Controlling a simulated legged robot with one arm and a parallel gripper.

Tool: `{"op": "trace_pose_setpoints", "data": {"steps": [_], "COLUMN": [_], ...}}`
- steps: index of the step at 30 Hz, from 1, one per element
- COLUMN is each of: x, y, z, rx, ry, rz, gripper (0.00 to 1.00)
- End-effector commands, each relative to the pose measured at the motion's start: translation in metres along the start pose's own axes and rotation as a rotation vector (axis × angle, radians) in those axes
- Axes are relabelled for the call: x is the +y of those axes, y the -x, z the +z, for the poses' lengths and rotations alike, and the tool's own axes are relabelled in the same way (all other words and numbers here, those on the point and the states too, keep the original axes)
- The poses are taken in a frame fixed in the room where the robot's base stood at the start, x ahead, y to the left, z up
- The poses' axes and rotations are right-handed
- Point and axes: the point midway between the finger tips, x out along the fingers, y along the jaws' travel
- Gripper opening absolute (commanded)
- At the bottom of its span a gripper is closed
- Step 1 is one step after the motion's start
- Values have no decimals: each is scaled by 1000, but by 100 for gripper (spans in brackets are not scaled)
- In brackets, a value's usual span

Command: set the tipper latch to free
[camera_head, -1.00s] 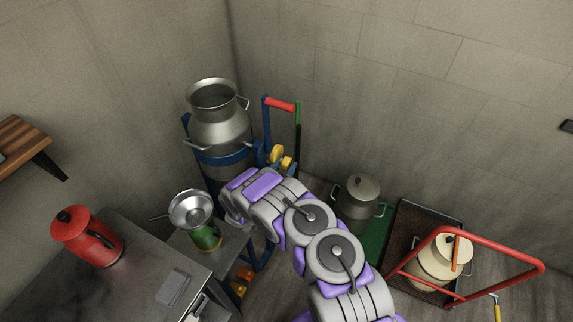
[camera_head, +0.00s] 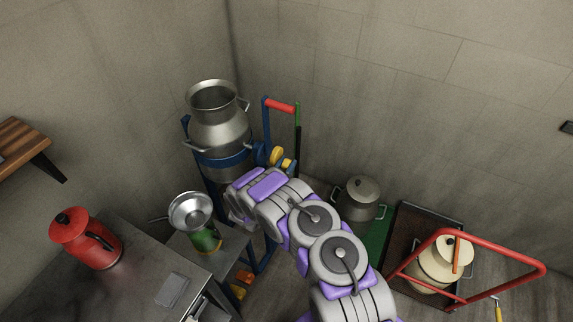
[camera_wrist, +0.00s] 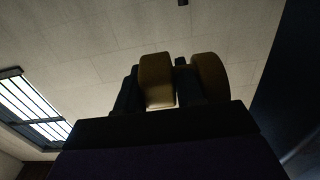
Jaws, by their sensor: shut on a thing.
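The tipper is a blue frame (camera_head: 266,118) with a red handle, holding an upright metal milk can (camera_head: 220,130) at the back left corner. Yellow latch parts (camera_head: 276,155) sit on its right side, just above the end of my arm. In the wrist view my gripper (camera_wrist: 158,90) has its two dark fingers either side of a yellow latch piece (camera_wrist: 157,75), shut on it. A second rounded yellow piece (camera_wrist: 211,78) stands right of the fingers. In the head view my fingers are hidden behind my wrist. I cannot read the latch's setting.
A metal table (camera_head: 125,275) with a red jug (camera_head: 85,238) is at left. A strainer (camera_head: 190,211) stands beside the tipper. A lidded pot (camera_head: 358,197) is right of my arm, and a red-handled cart (camera_head: 480,245) with a cream can (camera_head: 440,262) is farther right.

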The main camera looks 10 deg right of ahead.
Motion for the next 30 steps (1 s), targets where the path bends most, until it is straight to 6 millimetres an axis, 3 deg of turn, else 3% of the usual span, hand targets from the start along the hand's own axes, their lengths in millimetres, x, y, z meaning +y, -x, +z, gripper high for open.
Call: {"op": "trace_pose_setpoints", "data": {"steps": [7,18,29,30], "x": [-2,-2,-2,-2], "y": [0,-1,-1,-1], "z": [-3,-2,1,0], "rx": [-37,-257,-278,-278], "ry": [1,1,0,0], "rz": [-3,-2,-3,-3], "gripper": [6,6,6,39]}}
